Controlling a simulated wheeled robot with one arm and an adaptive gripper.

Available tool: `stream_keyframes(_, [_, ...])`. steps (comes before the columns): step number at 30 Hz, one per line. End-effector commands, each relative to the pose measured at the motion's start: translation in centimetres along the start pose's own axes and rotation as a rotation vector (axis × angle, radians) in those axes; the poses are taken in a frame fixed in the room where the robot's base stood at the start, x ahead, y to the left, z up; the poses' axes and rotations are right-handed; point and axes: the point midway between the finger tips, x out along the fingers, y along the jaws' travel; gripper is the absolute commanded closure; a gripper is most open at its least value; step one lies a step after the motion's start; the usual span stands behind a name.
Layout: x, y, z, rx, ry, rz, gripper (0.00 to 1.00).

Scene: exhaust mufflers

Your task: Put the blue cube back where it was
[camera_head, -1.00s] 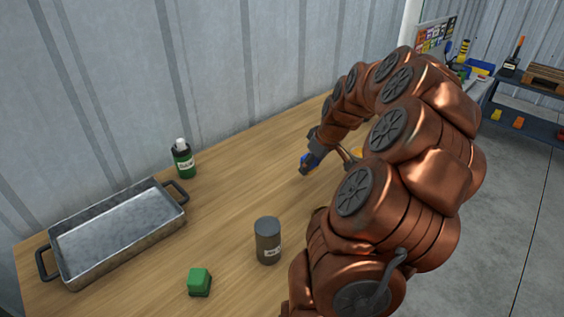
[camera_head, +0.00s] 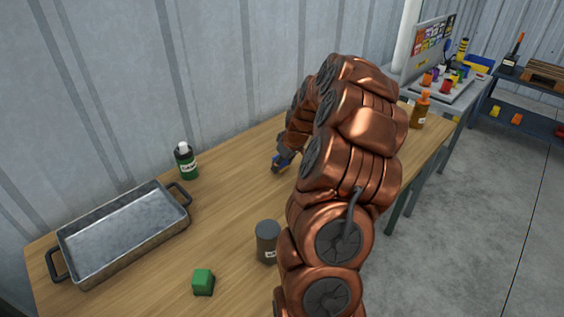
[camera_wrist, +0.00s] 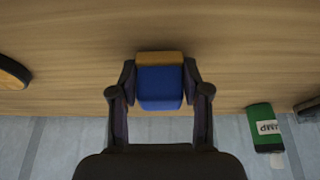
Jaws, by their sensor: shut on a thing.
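The blue cube (camera_wrist: 160,86) is between the two fingers of my gripper (camera_wrist: 160,82) in the wrist view, with a tan-orange strip along its far edge. My gripper is shut on it. In the head view, my gripper (camera_head: 281,163) is over the back part of the wooden table, and a bit of the blue cube (camera_head: 285,156) shows there. My arm hides part of the table around it. I cannot tell whether the cube touches the table.
A metal tray (camera_head: 66,248) stands at the left on the table (camera_head: 232,196), with a green bottle (camera_head: 186,161) behind it. A grey can (camera_head: 267,240) and a green cube (camera_head: 203,281) are in front. An orange bottle (camera_head: 420,112) stands at the far right end. Bare wood lies between tray and gripper.

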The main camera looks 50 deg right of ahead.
Motion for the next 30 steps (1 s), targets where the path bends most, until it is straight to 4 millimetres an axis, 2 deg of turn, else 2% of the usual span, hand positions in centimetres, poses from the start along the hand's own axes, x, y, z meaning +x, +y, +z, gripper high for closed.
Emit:
stream_keyframes(12, [0.70,0.00,0.33,0.001,0.000,0.000,0.86])
stream_keyframes(13, [0.68,0.00,0.33,0.001,0.000,0.000,0.52])
stream_keyframes(18, [0.57,0.00,0.29,0.001,-0.001,0.000,0.34])
stream_keyframes(20, [0.57,0.01,0.29,0.001,-0.001,0.000,0.28])
stream_keyframes(30, [0.43,0.01,0.24,0.001,-0.001,0.000,0.28])
